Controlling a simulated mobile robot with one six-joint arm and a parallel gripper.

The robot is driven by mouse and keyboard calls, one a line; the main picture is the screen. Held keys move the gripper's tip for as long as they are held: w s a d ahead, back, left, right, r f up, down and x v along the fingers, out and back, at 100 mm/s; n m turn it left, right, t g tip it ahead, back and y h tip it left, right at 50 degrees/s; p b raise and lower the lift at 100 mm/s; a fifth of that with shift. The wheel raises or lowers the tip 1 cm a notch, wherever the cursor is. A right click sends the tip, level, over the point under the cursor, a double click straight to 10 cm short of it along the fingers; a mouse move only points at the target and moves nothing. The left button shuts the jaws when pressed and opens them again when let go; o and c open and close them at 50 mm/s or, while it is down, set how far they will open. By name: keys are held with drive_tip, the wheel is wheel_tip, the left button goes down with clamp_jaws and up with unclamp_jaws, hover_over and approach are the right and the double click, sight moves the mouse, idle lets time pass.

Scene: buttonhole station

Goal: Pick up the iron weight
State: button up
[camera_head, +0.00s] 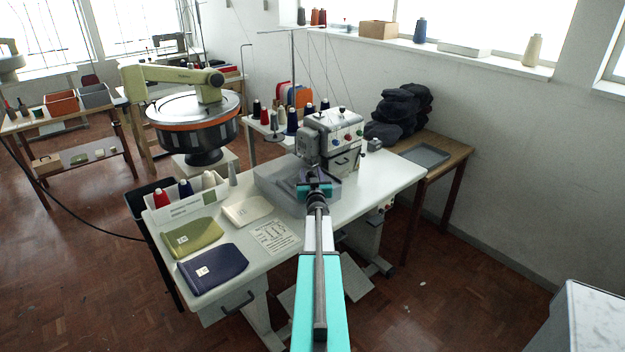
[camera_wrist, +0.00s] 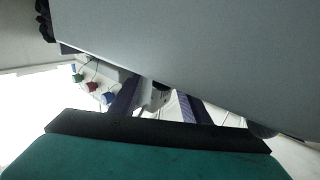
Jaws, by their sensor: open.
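My gripper (camera_head: 314,182) is open, with its arm reaching over the white sewing table (camera_head: 218,262) to the front of the buttonhole machine (camera_head: 325,133). Its two dark fingers stand apart in the wrist view (camera_wrist: 158,100), with parts of the machine seen between them. I cannot clearly make out the iron weight. A small dark grey block (camera_head: 374,144) to the right of the machine may be it, but it is too small to tell. A large plain grey surface (camera_wrist: 220,55) fills the upper wrist view and hides much there.
Thread cones stand behind. A wooden side table (camera_head: 446,148) holds dark cloth (camera_head: 400,112).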

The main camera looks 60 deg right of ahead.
sight(312, 174)
idle(0.3)
clamp_jaws()
drive_tip(key=shift+r, duration=0.2)
drive_tip(key=shift+r, duration=0.85)
drive_tip(key=shift+s+a+r, duration=0.1)
drive_tip(key=shift+s+r, duration=0.1)
drive_tip(key=shift+r, duration=0.25)
drive_tip(key=shift+s+a+r, duration=0.1)
drive_tip(key=shift+s+r, duration=0.05)
drive_tip(key=shift+r, duration=0.25)
drive_tip(key=s+a, duration=0.3)
drive_tip(key=s, duration=0.4)
drive_tip(key=s+a+r, duration=0.1)
drive_tip(key=s+a, duration=0.2)
drive_tip(key=s, duration=0.3)
drive_tip(key=shift+s+a+r, duration=0.15)
drive_tip(key=shift+s+a, duration=0.1)
drive_tip(key=shift+s, duration=0.1)
